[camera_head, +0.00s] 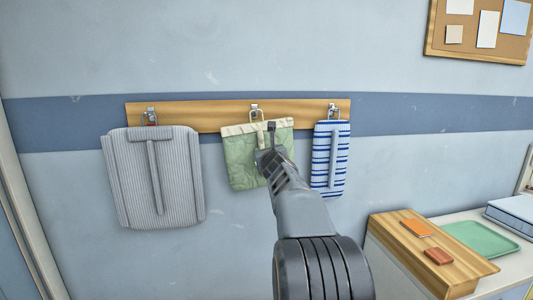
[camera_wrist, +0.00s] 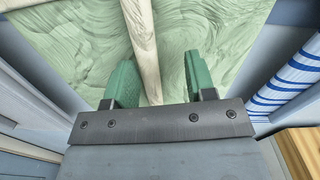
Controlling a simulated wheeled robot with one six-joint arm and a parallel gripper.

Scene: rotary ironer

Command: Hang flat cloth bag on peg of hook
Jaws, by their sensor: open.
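A flat green cloth bag (camera_head: 240,160) with a cream top edge is at the middle hook (camera_head: 254,110) of a wooden rail (camera_head: 190,116). A loop at its top seems to be over the hook's peg, though the contact is too small to confirm. My gripper (camera_head: 268,148) is in front of the bag and covers its right part. In the wrist view the green cloth (camera_wrist: 200,30) fills the background. A cream strip (camera_wrist: 142,40) on the bag runs down between the two open green fingers of my gripper (camera_wrist: 159,80), apparently without being clamped.
A grey striped bag (camera_head: 185,180) hangs at the left hook. A blue-and-white striped bag (camera_head: 322,165) hangs close on the right. At lower right are a wooden board (camera_head: 460,268) with two small items and a green tray (camera_head: 478,238).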

